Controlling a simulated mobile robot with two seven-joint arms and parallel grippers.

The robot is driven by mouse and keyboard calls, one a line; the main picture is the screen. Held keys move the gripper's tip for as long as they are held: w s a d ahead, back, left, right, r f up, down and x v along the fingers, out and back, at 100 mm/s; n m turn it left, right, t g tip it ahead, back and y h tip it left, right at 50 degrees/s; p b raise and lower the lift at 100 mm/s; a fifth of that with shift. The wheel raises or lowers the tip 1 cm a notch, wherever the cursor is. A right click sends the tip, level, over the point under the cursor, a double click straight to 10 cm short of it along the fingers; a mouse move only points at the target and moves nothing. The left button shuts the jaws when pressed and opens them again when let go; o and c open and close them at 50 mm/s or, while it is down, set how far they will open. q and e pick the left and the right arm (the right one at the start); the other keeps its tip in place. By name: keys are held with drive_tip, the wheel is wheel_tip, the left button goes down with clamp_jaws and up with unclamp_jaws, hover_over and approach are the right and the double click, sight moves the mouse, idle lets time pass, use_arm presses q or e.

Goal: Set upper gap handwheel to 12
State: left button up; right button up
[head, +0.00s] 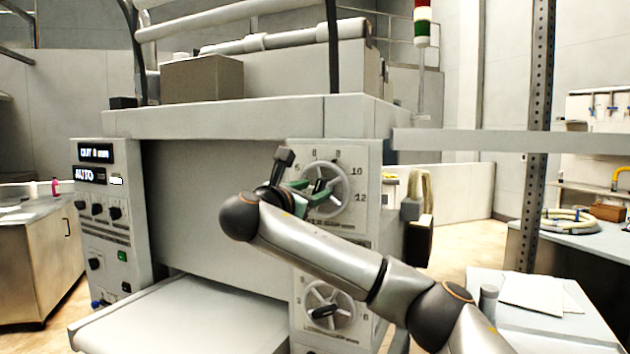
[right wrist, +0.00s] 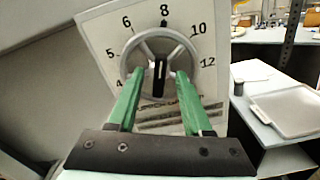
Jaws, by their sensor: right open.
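The upper gap handwheel (head: 342,203) is a grey spoked wheel on the machine's front panel, inside a printed number scale. In the right wrist view the handwheel (right wrist: 129,61) has a black grip (right wrist: 159,78) below its hub. A small dark mark on the wheel's top edge sits under the 8; the 12 is at the right. My right gripper (head: 306,187) is at the wheel. In the right wrist view its green fingers (right wrist: 159,80) stand open, one on each side of the black grip, with gaps visible. Whether they touch the wheel is unclear. My left gripper is out of view.
A lower handwheel (head: 318,293) with a black grip sits below, near my right forearm. A control panel (head: 105,225) with displays and knobs is at the left. A conveyor bed (head: 190,315) extends forward. A side table (head: 510,315) with a flat white item stands at the right.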

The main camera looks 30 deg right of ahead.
drive_tip(key=shift+x, duration=0.85)
drive_tip(key=shift+a, duration=0.1)
drive_tip(key=shift+c, duration=0.2)
clamp_jaws()
